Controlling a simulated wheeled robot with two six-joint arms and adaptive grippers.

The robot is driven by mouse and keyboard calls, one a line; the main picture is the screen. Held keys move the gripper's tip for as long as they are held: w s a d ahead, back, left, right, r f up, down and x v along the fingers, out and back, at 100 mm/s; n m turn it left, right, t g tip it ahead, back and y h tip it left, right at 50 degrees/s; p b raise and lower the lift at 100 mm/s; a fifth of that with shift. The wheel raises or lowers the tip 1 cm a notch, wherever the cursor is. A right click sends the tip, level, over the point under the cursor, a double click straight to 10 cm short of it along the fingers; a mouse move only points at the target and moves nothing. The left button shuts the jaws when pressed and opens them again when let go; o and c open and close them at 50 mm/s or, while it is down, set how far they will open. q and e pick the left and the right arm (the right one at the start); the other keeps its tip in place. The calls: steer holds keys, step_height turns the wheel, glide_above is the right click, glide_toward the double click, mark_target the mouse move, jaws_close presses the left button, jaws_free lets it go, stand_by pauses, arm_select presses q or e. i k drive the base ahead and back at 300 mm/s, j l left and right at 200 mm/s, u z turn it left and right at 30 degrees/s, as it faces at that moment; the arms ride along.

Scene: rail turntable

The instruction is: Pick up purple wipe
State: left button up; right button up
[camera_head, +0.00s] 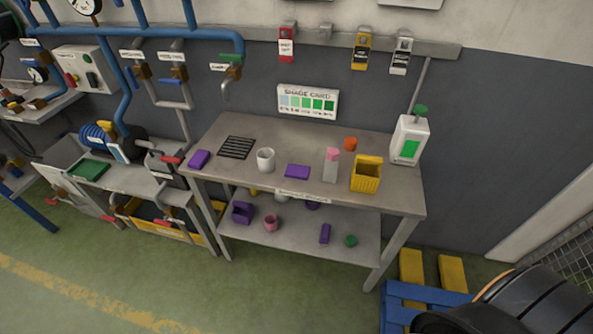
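A flat purple piece (297,172) that looks like a folded wipe lies on the grey metal table (330,200), right of a white cup. A second purple item (200,159) lies at the table's left end; it is too small to tell whether it is a wipe or a block. On the lower shelf (285,240) are a purple open holder (242,212) and a small purple block-like item (325,233).
The table also bears a black grate (236,147), white cup (265,160), pink-topped carton (331,165), yellow basket (366,174), orange item (350,144) and white dispenser (409,140). A blue pallet (425,293) lies at the right. Green floor in front is clear.

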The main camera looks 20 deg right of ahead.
mark_target(293, 170)
steer(key=i+j, duration=0.25)
steer(key=j, duration=0.2)
steer(key=i+j, duration=0.3)
steer(key=j, duration=0.15)
steer(key=i+j+z, duration=0.15)
steer(key=j+z, duration=0.3)
steer(key=i+j+z, duration=0.15)
steer(key=j+z, duration=0.25)
steer(key=l+z, duration=0.15)
steer(key=z, duration=0.2)
